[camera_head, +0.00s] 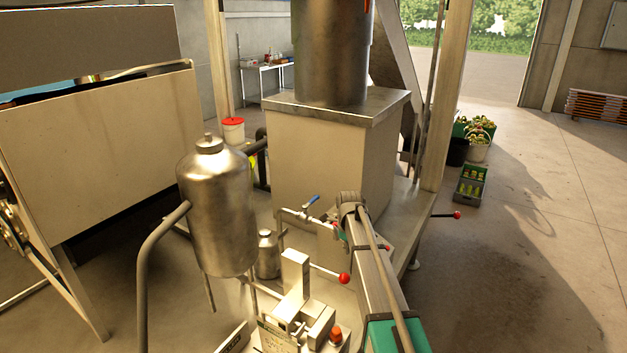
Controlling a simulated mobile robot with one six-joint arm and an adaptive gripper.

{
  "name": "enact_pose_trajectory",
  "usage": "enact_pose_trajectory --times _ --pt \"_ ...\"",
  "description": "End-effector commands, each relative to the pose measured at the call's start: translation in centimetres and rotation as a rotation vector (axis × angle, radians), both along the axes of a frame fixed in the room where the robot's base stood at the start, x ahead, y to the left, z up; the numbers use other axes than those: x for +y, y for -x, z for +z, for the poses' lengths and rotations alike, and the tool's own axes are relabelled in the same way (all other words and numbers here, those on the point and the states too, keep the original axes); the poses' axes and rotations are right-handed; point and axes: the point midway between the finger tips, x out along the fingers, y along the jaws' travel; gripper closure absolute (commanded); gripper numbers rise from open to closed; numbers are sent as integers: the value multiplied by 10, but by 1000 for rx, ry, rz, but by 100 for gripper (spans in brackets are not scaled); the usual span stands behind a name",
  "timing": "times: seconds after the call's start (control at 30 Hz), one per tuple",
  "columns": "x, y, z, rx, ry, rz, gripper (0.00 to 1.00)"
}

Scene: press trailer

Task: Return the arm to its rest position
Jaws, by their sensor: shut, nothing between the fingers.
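I cannot make out my gripper in the head view, and its fingertips do not show. No part that I can surely call my arm shows either, so its pose cannot be told from here.
A steel vessel (216,215) stands left of centre, beside a large beige panel (105,150). A metal-topped cabinet (325,155) carries a steel cylinder (332,50). Red-knobbed levers (344,279) stick out near the front. Green crates (470,188) stand at right, with open floor around them.

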Motion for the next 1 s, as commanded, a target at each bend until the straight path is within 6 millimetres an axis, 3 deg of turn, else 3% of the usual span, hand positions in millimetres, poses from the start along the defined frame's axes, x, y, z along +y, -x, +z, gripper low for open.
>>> enact_pose_trajectory --times 0.17,0.37,1.0 --pt "1 13 -6 0 0 75 100" --pt "2 43 -19 0 0 281 100" --pt "7 164 -68 1 1 1200 100"
